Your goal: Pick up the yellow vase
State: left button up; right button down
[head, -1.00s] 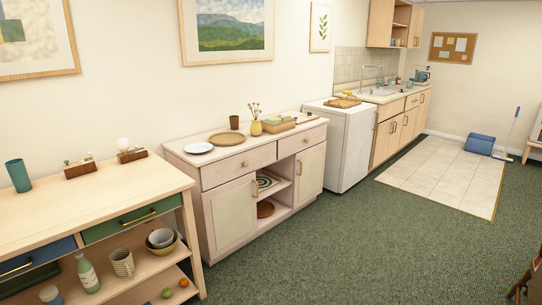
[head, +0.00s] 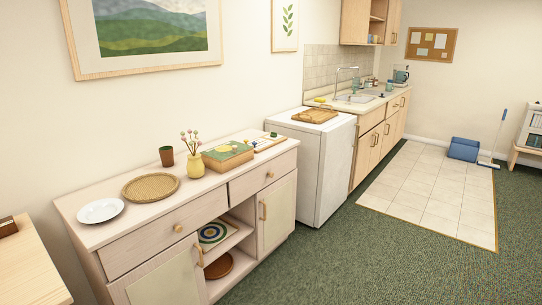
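The yellow vase (head: 195,165) stands upright on top of the pale wooden sideboard (head: 150,215). It holds several thin stems with small pinkish flowers. Neither of my grippers shows in the head view.
On the sideboard are a white plate (head: 100,210), a woven round tray (head: 150,187), a brown cup (head: 166,156) and a box (head: 228,155). A wooden table (head: 30,270) stands at the near left. Green carpet (head: 350,260) lies open in front of the sideboard.

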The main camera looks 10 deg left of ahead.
aim_at(195, 166)
jog(key=i+l, duration=0.1)
jog(key=i, duration=0.8)
jog(key=i+l, duration=0.1)
jog(key=i, duration=0.8)
